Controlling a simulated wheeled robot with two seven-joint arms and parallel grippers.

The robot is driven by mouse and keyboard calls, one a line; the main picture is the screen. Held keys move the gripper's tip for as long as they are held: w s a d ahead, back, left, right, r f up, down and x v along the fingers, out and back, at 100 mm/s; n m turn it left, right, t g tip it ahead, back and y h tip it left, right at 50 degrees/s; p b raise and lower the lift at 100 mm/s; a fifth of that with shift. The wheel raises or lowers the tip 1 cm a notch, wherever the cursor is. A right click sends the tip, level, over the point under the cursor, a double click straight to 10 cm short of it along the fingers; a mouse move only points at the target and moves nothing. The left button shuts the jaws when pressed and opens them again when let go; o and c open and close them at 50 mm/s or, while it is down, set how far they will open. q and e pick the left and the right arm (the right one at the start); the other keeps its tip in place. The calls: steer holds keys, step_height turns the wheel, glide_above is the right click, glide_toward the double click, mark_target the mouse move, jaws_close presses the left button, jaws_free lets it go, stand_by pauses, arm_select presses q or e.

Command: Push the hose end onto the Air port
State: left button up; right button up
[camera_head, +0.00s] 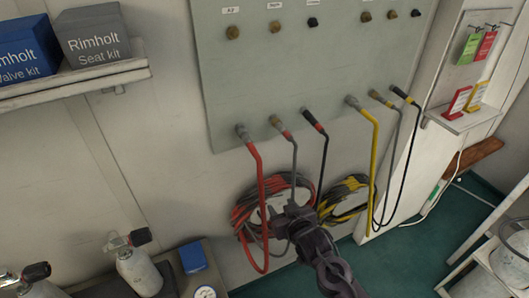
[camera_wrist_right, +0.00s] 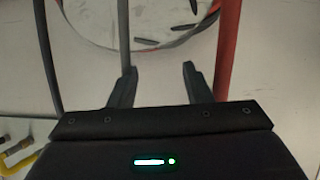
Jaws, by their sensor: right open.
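The Air port (camera_head: 232,32) is a brass-coloured fitting under the leftmost label on the grey panel (camera_head: 262,75). Nothing is on it. Below it, along the panel's lower edge, the red hose's grey end (camera_head: 242,131) sits tilted, with its red hose (camera_head: 262,190) hanging down. My right gripper (camera_head: 283,213) is low in front of the coiled hoses, well below the hose ends. In the right wrist view, its fingers (camera_wrist_right: 160,84) are apart with nothing between them. The red hose (camera_wrist_right: 228,45) passes just right of them, a grey hose (camera_wrist_right: 123,35) by the left finger. My left gripper is out of view.
Grey (camera_head: 279,124) and black (camera_head: 312,118) hose ends neighbour the red one; the yellow hose end (camera_head: 352,101) is further right. Coiled red hose (camera_head: 245,208) hangs behind my gripper. A shelf (camera_head: 90,80) with boxes is at left. The panel's middle is clear.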

mark_target(252, 146)
steer(key=a+r, duration=0.1)
steer(key=r, duration=0.5)
steer(key=a+r+t+y+p, duration=0.1)
steer(key=a+r, duration=0.1)
steer(key=r, duration=0.5)
steer(key=s+a+r+t+y, duration=0.1)
steer(key=a+r, duration=0.1)
steer(key=r, duration=0.4)
steer(key=shift+a+r+n+p, duration=0.15)
steer(key=shift+r+n+p, duration=0.15)
steer(key=shift+p, duration=0.1)
steer(key=shift+y, duration=0.4)
steer(key=x, duration=0.2)
steer(key=p+x, duration=0.1)
steer(key=x, duration=0.1)
steer(key=p+x, duration=0.1)
steer(key=x, duration=0.1)
steer(key=shift+w+r, duration=0.15)
steer(key=shift+r, duration=0.1)
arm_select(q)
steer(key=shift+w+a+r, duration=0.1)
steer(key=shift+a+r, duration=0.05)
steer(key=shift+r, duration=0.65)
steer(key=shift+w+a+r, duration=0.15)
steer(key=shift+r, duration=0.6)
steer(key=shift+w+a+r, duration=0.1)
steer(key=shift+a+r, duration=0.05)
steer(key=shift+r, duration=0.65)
arm_select(e)
steer(key=shift+x, duration=0.75)
